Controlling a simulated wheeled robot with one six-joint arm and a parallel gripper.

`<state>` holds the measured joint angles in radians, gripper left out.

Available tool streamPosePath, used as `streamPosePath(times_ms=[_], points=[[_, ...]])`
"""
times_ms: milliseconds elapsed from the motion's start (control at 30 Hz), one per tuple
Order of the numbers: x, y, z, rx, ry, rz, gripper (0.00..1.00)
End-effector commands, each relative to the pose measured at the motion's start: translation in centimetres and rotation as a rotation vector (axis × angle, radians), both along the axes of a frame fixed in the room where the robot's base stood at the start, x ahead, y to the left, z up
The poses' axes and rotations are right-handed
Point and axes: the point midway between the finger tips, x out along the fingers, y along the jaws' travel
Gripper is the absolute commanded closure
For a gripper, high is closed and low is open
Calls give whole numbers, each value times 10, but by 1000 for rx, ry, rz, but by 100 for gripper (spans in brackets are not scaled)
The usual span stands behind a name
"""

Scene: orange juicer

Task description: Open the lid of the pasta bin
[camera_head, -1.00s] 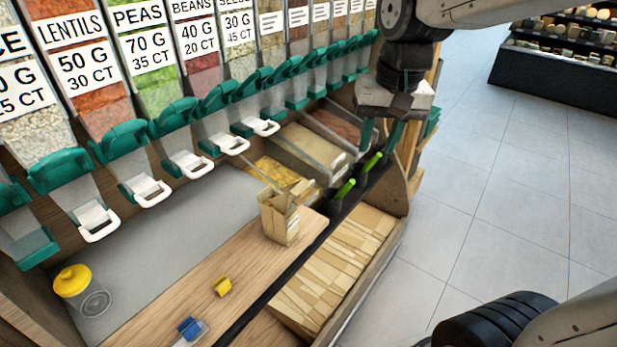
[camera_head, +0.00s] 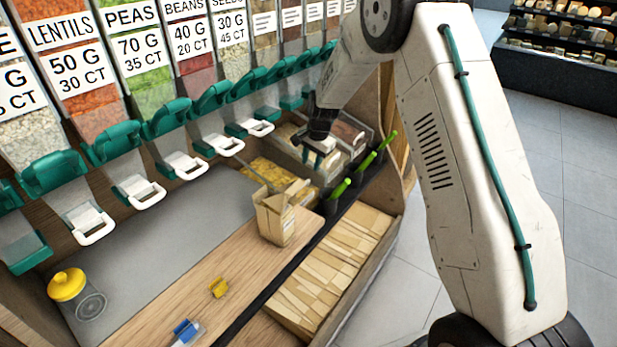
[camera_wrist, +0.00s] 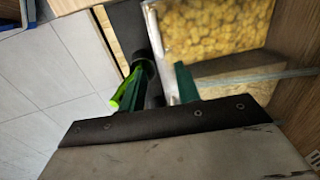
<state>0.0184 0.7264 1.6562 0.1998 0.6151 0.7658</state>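A low bin with yellow pasta-like pieces (camera_head: 268,171) stands at the back of the counter in the head view, beside more low bins with clear lids. Which one is the pasta bin cannot be read from a label. My gripper (camera_head: 318,155) points down at the front of the middle bin (camera_head: 287,137), which has pale contents. In the wrist view a clear-topped bin of yellow pieces (camera_wrist: 215,25) lies just beyond my gripper (camera_wrist: 157,80). Its two green fingers are apart. A pale strip at the bin's front edge shows between them; contact cannot be told.
Black holders with bright green handles (camera_head: 340,188) stand close in front of the bins. A cardboard box (camera_head: 275,218) stands on the counter nearby. Green-lidded dispensers (camera_head: 190,115) line the back. A yellow-lidded jar (camera_head: 68,286) is at the left.

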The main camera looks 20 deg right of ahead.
Motion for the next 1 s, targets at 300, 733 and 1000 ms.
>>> streamPosePath(times_ms=[300, 733, 1000], points=[[7, 4, -47, 0, 3, -3, 67], [12, 8, -76, 0, 0, -1, 67], [12, 8, -76, 0, 0, -2, 100]])
